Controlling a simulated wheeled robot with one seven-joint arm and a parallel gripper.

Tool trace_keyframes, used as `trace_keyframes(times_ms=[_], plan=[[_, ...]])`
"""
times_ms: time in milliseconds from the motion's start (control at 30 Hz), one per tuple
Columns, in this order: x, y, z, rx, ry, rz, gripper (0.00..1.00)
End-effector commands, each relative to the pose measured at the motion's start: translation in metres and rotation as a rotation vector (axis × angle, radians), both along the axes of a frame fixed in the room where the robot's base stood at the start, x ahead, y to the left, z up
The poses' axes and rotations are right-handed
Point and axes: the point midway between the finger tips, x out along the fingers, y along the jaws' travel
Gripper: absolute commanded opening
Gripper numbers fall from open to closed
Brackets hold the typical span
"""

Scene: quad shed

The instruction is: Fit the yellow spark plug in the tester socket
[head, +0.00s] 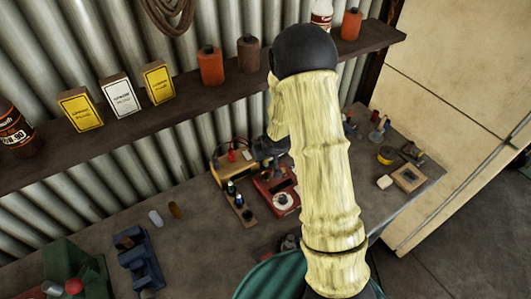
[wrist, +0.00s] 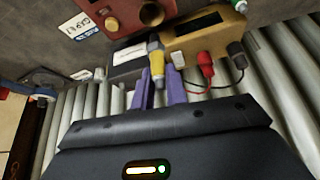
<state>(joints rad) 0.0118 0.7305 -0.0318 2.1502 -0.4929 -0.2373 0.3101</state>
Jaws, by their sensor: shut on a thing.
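The yellow spark plug (wrist: 157,65) is between the two purple fingers of my gripper (wrist: 160,82) in the wrist view. Its yellow end faces me and a pale metal end points away. My gripper is shut on it. A dark box with a pale top (wrist: 130,62) lies just left of the plug. A tan box with a black window (wrist: 205,36) and red and black leads is to the right; it also shows in the head view (head: 222,172). I cannot tell which part is the tester socket.
A blue holder (head: 140,262) stands left on the bench. A shelf (head: 120,147) with boxes and bottles runs above.

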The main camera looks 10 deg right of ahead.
Motion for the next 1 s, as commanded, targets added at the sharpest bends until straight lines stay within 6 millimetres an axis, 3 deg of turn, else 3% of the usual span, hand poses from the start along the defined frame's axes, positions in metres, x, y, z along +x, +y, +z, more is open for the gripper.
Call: trace_keyframes(times_ms=[233,633,1000], plan=[[0.0,0.0,-0.007,0.0,0.0,0.0,0.0],[0.0,0.0,-0.036,0.0,0.0,0.001,0.0],[0.0,-0.001,-0.039,0.0,-0.001,-0.002,0.0]])
